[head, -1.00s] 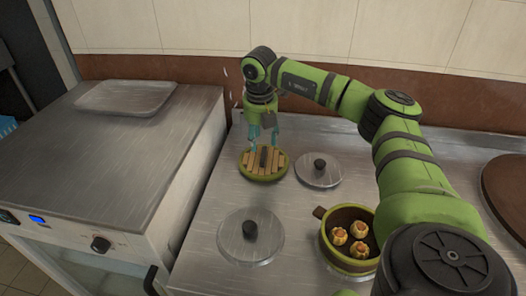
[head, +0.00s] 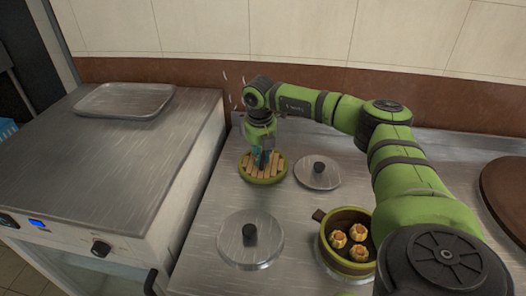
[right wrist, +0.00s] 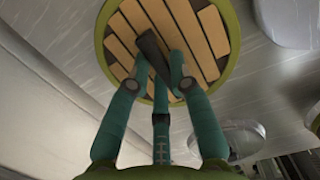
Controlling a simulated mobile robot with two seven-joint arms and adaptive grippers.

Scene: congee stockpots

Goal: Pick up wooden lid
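The wooden lid (head: 275,173) is a round disc of light slats with a green rim and a dark bar handle, at the middle of the steel counter in the head view. It fills the upper middle of the right wrist view (right wrist: 202,38). My right gripper (head: 264,163) points down over it. In the right wrist view, its teal fingers (right wrist: 159,63) are closed in on the dark handle from both sides, with the third finger behind. The fingertips appear to touch the handle. I cannot tell any gap under the lid. My left gripper is not in view.
A steel lid (head: 317,174) lies close right of the wooden lid, another (head: 250,250) in front. A green-rimmed pot (head: 330,253) holding several yellow buns stands at front right. A tray (head: 124,100) lies on the left unit. A brown round board (head: 508,195) is at far right.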

